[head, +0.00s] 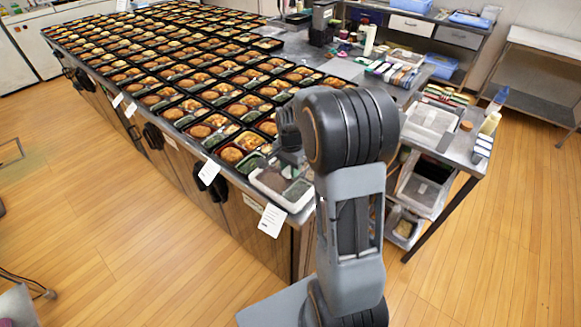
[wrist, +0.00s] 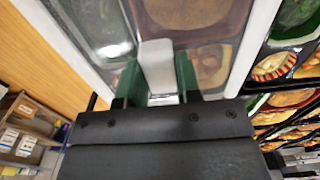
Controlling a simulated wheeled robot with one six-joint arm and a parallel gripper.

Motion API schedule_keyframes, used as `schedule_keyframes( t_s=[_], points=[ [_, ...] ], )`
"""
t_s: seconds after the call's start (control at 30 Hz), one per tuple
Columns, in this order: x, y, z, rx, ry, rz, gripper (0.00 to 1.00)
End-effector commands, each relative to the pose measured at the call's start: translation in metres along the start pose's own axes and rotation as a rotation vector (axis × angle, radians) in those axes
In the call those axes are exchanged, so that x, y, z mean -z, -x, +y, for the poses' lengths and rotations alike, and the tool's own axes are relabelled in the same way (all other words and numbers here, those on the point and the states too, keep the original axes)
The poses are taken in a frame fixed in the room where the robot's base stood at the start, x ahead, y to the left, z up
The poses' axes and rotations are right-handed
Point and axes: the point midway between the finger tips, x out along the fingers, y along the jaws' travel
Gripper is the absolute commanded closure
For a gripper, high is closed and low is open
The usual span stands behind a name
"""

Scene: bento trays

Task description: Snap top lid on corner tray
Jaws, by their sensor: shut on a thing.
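The top lid (head: 268,196) is clear with a white rim, at the near corner of the long table in the head view. It also shows in the wrist view (wrist: 236,65), filling much of the picture. The corner tray lies below the lid, and its food shows blurred through the clear sheet. My gripper (head: 291,157) is above the lid, partly hidden behind my arm. In the wrist view my gripper (wrist: 157,75) has its two green fingers closed on a white upright part of the lid. I cannot tell whether the lid's rim touches the tray.
Many open black bento trays (head: 190,105) stand in close rows beside and behind the corner tray. A side table (head: 455,150) with containers and bottles is at the right. White paper labels (head: 272,220) hang on the table's front edge.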

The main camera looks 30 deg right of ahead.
Motion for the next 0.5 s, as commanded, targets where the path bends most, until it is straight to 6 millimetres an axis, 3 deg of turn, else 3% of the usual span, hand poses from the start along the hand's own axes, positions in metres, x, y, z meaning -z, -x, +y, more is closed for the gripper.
schedule_keyframes(
  t_s=[0.4,0.43,0.5],
  points=[
    [0.0001,-0.0018,-0.0001,0.0,0.0,0.0,0.9],
    [0.0001,-0.0018,-0.0001,0.0,0.0,0.0,0.68],
    [0.0001,-0.0018,-0.0001,0.0,0.0,0.0,0.61]
  ],
)
